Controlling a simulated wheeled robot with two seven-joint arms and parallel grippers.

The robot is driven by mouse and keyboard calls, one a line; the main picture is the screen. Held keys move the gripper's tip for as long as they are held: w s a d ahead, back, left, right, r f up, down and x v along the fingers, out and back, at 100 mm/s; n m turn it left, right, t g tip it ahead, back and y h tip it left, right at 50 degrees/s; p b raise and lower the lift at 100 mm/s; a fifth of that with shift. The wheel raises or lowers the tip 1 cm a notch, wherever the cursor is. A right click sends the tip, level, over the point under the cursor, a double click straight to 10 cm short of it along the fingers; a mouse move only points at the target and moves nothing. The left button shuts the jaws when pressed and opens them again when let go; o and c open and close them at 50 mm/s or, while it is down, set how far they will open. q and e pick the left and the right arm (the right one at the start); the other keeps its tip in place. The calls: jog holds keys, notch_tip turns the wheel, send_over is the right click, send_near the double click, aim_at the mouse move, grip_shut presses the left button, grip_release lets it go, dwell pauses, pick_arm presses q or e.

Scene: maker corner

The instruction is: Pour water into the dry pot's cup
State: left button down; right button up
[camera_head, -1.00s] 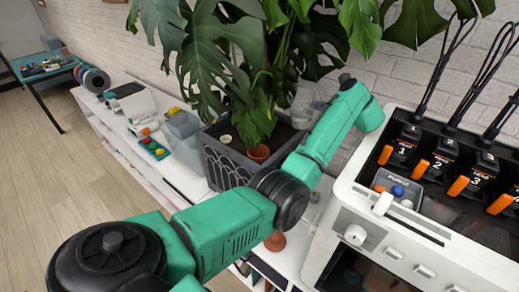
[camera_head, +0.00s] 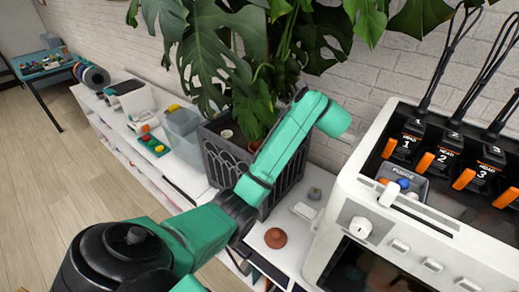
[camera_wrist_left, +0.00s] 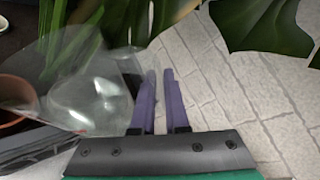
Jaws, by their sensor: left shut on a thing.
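My left gripper (camera_wrist_left: 160,88) shows two purple fingers in the left wrist view, shut on a clear vessel (camera_wrist_left: 88,95). The vessel looks tilted, with its body left of the fingers; the gripped part is hard to make out. A terracotta pot (camera_wrist_left: 14,100) is at the left edge there, close to the vessel. In the head view, a terracotta pot (camera_head: 255,144) and a small pale cup (camera_head: 226,134) sit in the grey planter (camera_head: 222,168). My arm hides the left gripper and vessel there. Water is not clearly visible. My right gripper is out of view.
Large plant leaves (camera_head: 205,50) hang over the planter. A white machine (camera_head: 345,215) with numbered heads stands close on the right. A translucent bin (camera_head: 183,128) stands left of the planter.

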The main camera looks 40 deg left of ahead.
pick_arm(q)
jog(key=shift+s+a+r+n+t+b, duration=0.25)
jog(key=shift+n+t+b, duration=0.15)
jog(key=shift+n+b, duration=0.35)
jog(key=shift+s+a+n+t+b, duration=0.2)
jog(key=shift+s+n+t+b, duration=0.35)
jog(key=shift+b, duration=1.55)
jog(key=shift+w+r, duration=0.1)
jog(key=shift+r, duration=0.05)
jog(key=shift+s+a+n+t+b, duration=0.35)
jog(key=shift+n+b, duration=0.35)
jog(key=shift+b, duration=0.9)
